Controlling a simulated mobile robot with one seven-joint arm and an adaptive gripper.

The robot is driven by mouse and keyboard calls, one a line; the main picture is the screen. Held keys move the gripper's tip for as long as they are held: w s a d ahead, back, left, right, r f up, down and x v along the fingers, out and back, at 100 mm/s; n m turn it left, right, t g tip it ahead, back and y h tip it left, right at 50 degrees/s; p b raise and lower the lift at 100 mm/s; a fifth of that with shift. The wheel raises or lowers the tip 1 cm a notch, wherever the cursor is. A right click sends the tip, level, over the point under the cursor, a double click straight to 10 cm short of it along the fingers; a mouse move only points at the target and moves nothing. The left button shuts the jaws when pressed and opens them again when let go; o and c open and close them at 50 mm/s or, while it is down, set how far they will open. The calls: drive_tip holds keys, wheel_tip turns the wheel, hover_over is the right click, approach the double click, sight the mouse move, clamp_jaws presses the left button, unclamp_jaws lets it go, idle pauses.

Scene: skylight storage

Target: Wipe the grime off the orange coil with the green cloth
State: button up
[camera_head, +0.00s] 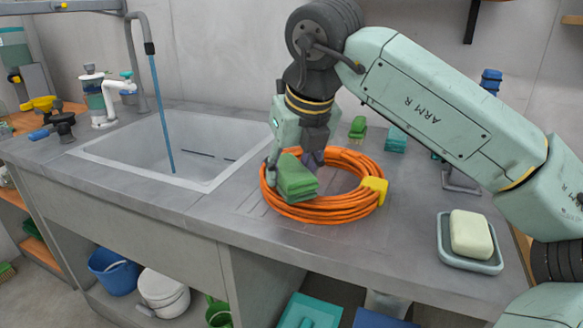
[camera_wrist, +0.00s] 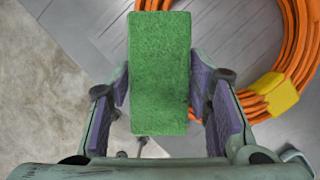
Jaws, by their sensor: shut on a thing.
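The orange coil (camera_head: 330,213) lies flat on the grey counter right of the sink, with a yellow clip (camera_head: 374,190) on its right side. The green cloth (camera_head: 296,178), a folded block, is at the coil's left side. My gripper (camera_head: 293,160) is shut on the cloth. In the wrist view the green cloth (camera_wrist: 160,75) sits between the purple finger pads of my gripper (camera_wrist: 160,100), and the orange coil (camera_wrist: 292,60) shows to the right. I cannot tell whether the cloth touches the coil. No grime can be made out on the coil.
A soap bar (camera_head: 470,235) lies in a dish (camera_head: 443,262) at the right. A small green brush (camera_head: 357,128) and a teal sponge stack (camera_head: 396,140) stand behind the coil. The counter in front of the coil is clear.

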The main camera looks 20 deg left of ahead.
sight(308, 174)
drive_tip(key=shift+s+d+b, duration=0.1)
drive_tip(key=shift+s+d, duration=0.05)
drive_tip(key=shift+d, duration=1.2)
drive_tip(key=shift+s+d+b, duration=0.15)
drive_tip(key=shift+s+d, duration=0.05)
drive_tip(key=shift+d, duration=1.1)
drive_tip(key=shift+s+d+b, duration=0.1)
drive_tip(key=shift+s+d, duration=0.05)
drive_tip(key=shift+d, duration=1.2)
drive_tip(key=shift+f+b, duration=0.75)
drive_tip(key=shift+f, duration=0.15)
drive_tip(key=shift+w+a, duration=0.15)
drive_tip(key=shift+a, duration=1.2)
drive_tip(key=shift+w+a, duration=0.15)
drive_tip(key=shift+a, duration=1.2)
drive_tip(key=shift+w+a+p, duration=0.15)
drive_tip(key=shift+a+p, duration=0.1)
drive_tip(key=shift+a, duration=0.75)
drive_tip(key=shift+w+a+p, duration=0.1)
drive_tip(key=shift+a+p, duration=0.1)
drive_tip(key=shift+a, duration=0.75)
drive_tip(key=shift+a, duration=0.1)
